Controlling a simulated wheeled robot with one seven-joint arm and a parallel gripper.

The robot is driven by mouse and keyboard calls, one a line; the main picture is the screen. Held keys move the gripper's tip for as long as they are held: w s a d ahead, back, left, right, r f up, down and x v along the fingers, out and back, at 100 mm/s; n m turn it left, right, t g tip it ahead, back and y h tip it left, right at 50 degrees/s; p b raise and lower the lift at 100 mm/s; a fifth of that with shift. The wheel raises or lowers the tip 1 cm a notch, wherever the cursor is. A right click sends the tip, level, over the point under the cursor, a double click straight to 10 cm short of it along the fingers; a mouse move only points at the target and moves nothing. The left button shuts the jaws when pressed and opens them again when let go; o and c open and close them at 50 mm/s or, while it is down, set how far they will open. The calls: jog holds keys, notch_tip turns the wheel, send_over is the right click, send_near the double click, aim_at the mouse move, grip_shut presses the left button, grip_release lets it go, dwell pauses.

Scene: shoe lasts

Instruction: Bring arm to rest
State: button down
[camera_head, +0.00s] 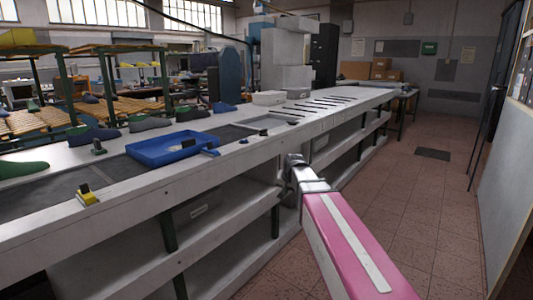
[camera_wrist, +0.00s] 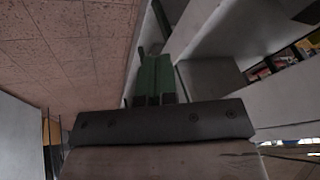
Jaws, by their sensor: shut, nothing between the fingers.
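My arm reaches from the bottom right of the head view toward the side of the long workbench (camera_head: 255,190). Its pink link and metal wrist joint show there, low beside the bench front; my gripper's fingers cannot be made out in that view.
On the bench are a blue tray (camera_head: 172,148), a yellow-and-black item (camera_head: 87,196), several shoe lasts and a row of thin tools (camera_head: 325,103). Shelves run under the bench.

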jog(key=s+d+f+g, duration=0.1)
jog(key=s+d+f, duration=0.2)
jog(key=s+f, duration=0.3)
jog(key=s+d+f+n+g+h, duration=0.1)
jog(key=s+d+f, duration=0.3)
jog(key=s, duration=0.5)
jog(key=s+d+f+n+g, duration=0.1)
jog(key=s+d+f+g, duration=0.1)
jog(key=s+d+f, duration=0.2)
jog(key=s+f, duration=0.3)
jog(key=f, duration=0.2)
jog(key=shift+s+g+h, duration=0.3)
jog(key=shift+h, duration=0.1)
jog(key=shift+a, duration=0.1)
dwell(1.9)
